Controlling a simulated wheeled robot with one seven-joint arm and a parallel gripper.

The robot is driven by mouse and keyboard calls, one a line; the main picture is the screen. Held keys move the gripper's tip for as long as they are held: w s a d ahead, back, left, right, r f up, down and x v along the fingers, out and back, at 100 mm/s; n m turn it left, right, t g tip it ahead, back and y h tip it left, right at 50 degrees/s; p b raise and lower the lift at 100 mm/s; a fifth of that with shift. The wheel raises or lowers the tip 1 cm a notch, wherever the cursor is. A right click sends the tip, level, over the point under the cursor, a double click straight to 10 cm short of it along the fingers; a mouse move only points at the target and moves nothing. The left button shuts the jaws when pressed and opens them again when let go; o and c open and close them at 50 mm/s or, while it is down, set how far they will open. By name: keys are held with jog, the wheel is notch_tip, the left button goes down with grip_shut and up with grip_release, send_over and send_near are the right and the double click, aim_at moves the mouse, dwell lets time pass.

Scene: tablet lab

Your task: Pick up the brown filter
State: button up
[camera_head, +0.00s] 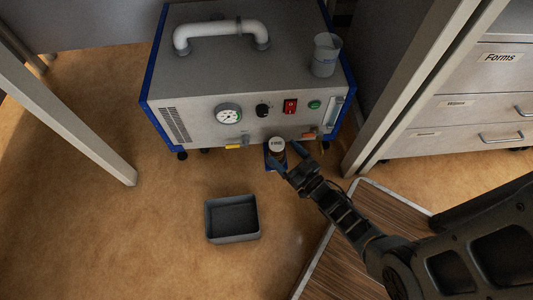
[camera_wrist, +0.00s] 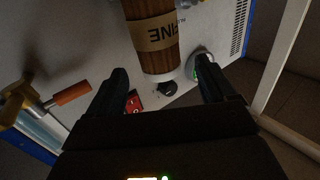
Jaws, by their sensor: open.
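The brown filter (camera_wrist: 150,30) is a brown cylinder with a tan band marked "FINE", upside down in the wrist view. Its pale end cap (camera_head: 276,144) shows in the head view at the front of the grey machine; its brown body is mostly hidden there. My gripper (camera_head: 287,157) is open at the filter, with a finger to each side of it in the head view. In the wrist view the fingers (camera_wrist: 163,80) are apart and empty, with the filter's capped end just beyond the gap. I cannot tell whether they touch it.
The grey machine (camera_head: 190,85) has a gauge (camera_head: 228,113), knobs and a red switch (camera_head: 290,106); a cup (camera_head: 325,55) stands on top. A brass valve with an orange handle (camera_wrist: 72,93) is beside the filter. An open grey bin (camera_head: 232,235) sits on clear floor.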

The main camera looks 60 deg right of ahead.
aim_at(272, 139)
jog(key=b+x, duration=0.2)
jog(key=x, duration=0.4)
jog(key=shift+w+d+r, duration=0.1)
jog(key=shift+w, duration=0.2)
jog(key=shift+c, duration=0.2)
jog(key=c, duration=1.1)
jog(key=shift+r, duration=0.1)
